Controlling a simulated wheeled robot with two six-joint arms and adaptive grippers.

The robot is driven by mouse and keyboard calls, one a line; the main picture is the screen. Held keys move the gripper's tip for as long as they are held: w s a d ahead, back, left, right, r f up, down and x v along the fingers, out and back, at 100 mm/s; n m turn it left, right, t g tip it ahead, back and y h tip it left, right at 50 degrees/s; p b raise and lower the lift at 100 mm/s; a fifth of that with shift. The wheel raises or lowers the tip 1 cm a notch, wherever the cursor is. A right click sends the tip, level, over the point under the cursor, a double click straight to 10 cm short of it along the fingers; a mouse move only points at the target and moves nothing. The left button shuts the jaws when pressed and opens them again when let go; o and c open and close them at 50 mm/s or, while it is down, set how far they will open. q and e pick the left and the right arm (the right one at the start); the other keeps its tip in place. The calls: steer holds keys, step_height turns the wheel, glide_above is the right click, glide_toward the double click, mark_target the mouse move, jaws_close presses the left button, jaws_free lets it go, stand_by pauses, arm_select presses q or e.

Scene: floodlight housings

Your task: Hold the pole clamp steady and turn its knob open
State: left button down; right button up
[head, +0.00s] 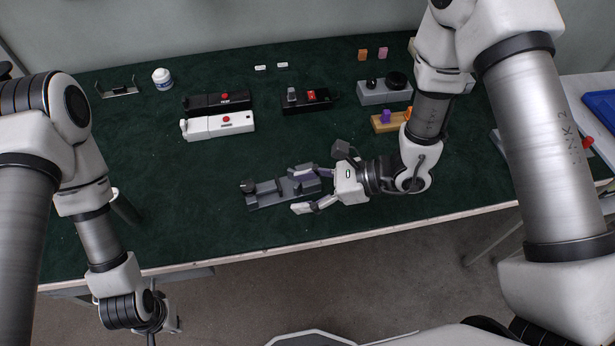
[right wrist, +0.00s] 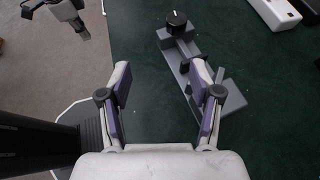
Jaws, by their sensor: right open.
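The pole clamp is a long grey fixture (head: 267,194) lying on the dark green table near its front edge. Its dark round knob (head: 248,186) is at the left end; in the right wrist view the knob (right wrist: 177,20) stands at the far end with a white mark on top. My right gripper (head: 302,190) is open and empty at the clamp's right end. In the right wrist view one finger overlaps the grey body (right wrist: 234,98), and the other is over bare table; contact cannot be told. My left gripper (head: 165,318) hangs low, in front of the table edge, away from the clamp.
Behind the clamp are a white box (head: 222,125), a black box (head: 212,103) and a black switch unit (head: 320,101). A grey unit with black knobs (head: 384,92) and a wooden block (head: 388,123) stand right.

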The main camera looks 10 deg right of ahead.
mark_target(254, 186)
steer(key=shift+m+t, duration=0.4)
steer(key=shift+t, duration=0.1)
steer(key=x, duration=0.4)
steer(key=w+r+x, duration=0.1)
steer(key=x, duration=0.3)
steer(key=w+x, duration=0.1)
steer(key=x, duration=0.3)
steer(key=shift+s+r, duration=0.1)
steer(key=shift+r, duration=0.15)
jaws_close()
jaws_free()
